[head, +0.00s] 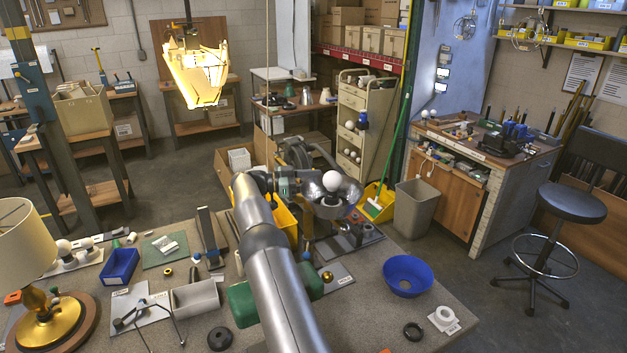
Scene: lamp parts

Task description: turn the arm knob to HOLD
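A polished metal lamp head (343,194) with a round white bulb (331,181) stands on the workbench, just right of my arm's far end. Below it, a small brass-coloured knob (327,277) shows at the right of a green part (312,282). I cannot tell whether this is the arm knob, and no HOLD mark is readable. My silver arm crosses the bench from the front and hides much of the middle. My gripper is at the far end, among the lamp parts. Its fingers cannot be made out, nor whether they touch anything.
A grey trough (195,299), a blue bin (119,266) and a brass table lamp (45,318) are at left. The bench around the bowl is mostly clear.

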